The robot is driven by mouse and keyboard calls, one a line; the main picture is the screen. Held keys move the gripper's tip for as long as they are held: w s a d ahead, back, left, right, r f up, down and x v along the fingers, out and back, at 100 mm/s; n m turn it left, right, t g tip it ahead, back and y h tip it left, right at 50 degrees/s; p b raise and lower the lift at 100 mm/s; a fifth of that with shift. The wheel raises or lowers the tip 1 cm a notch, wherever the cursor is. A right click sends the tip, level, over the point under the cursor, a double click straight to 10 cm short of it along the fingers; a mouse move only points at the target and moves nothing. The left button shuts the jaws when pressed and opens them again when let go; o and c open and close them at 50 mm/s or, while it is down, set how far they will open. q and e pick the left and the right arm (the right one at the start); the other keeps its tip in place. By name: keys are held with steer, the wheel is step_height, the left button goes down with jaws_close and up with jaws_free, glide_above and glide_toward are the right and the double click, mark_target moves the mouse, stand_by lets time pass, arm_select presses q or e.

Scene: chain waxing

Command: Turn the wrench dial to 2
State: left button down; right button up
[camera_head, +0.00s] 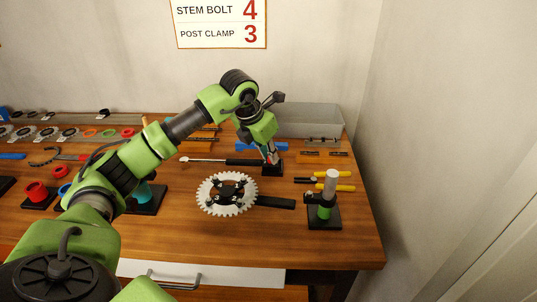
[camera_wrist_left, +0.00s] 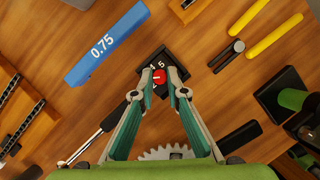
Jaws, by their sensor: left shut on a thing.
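The wrench dial shows in the left wrist view as a small red knob (camera_wrist_left: 158,76) on a black block with white numbers, of which a 4 and a 5 can be made out. Where the knob points is too small to tell. My left gripper (camera_wrist_left: 160,78) is shut on the red knob from above, one finger on each side. In the head view the left gripper (camera_head: 270,155) reaches down to the dial's black base (camera_head: 272,172) on the bench, and its fingers hide most of the knob. My right gripper is not in view.
A wall sign (camera_head: 221,23) reads STEM BOLT 4, POST CLAMP 3. A chainring with a crank (camera_head: 226,194) lies in front of the dial.

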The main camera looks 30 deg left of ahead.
arm_select(q)
steer(key=n, duration=0.1)
steer(key=n+y, duration=0.1)
steer(key=n, duration=0.1)
steer(key=n+y+b, duration=0.1)
steer(key=n, duration=0.1)
steer(key=shift+d, duration=0.25)
steer(key=shift+w+d+n+g+y+b, duration=0.1)
steer(key=shift+n+g+y+b, duration=0.4)
steer(key=shift+n, duration=1.8)
steer(key=shift+y, duration=0.3)
steer(key=c, duration=2)
jaws_free()
steer(key=v, duration=1.2)
steer(key=shift+w, duration=0.1)
